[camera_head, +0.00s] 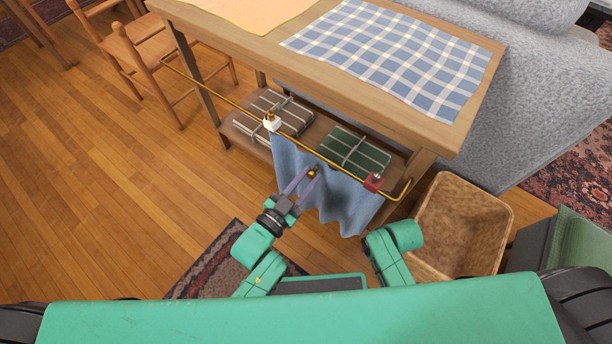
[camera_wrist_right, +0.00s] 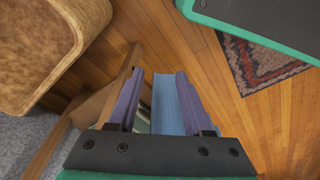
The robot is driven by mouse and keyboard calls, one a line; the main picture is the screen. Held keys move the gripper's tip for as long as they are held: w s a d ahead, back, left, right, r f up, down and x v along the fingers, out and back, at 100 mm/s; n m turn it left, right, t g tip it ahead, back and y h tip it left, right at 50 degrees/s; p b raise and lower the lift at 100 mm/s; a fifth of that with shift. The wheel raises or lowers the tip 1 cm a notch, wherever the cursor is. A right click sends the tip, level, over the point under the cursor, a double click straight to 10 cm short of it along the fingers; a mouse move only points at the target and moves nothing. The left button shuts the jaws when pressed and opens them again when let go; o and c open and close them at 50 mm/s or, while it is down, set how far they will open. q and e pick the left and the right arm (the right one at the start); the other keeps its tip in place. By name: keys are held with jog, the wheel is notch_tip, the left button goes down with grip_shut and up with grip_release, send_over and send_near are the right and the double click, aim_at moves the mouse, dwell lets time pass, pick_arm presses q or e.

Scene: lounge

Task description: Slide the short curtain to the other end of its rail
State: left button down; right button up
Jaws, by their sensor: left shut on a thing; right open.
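The short blue curtain (camera_head: 350,208) hangs in folds from the right half of the brass rail (camera_head: 220,93) along the table's front. A white block (camera_head: 271,124) is on the rail at the curtain's left end, and a red block (camera_head: 373,183) is near its right end. My left gripper (camera_head: 311,177) is shut on the curtain near its left part, with a small brass piece at the fingertips. My right gripper (camera_wrist_right: 160,88) is open and empty in the right wrist view, with the blue curtain (camera_wrist_right: 172,105) beyond its fingers. In the head view its fingers are hidden.
The wooden table (camera_head: 235,35) carries a checked cloth (camera_head: 390,55). Tied bundles, brown (camera_head: 270,112) and green (camera_head: 353,151), lie on its lower shelf. A brown basket (camera_head: 462,225) stands at the right. A chair (camera_head: 140,55) is beyond the rail's left end.

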pick_arm(q)
jog(key=c, duration=0.7)
grip_release()
jog(key=shift+s+d, duration=0.2)
jog(key=shift+d, duration=0.05)
jog(key=shift+a, duration=0.1)
jog(key=p+v, duration=0.2)
jog(key=v, duration=1.2)
jog(key=shift+s+a, duration=0.15)
jog(key=shift+a, duration=0.05)
pick_arm(e)
jog(key=s+f, duration=0.1)
jog(key=d+f, duration=0.1)
jog(key=f, duration=0.1)
jog(key=s+f, duration=0.1)
jog(key=shift+s+d+f, duration=0.3)
jog(key=shift+f, duration=0.05)
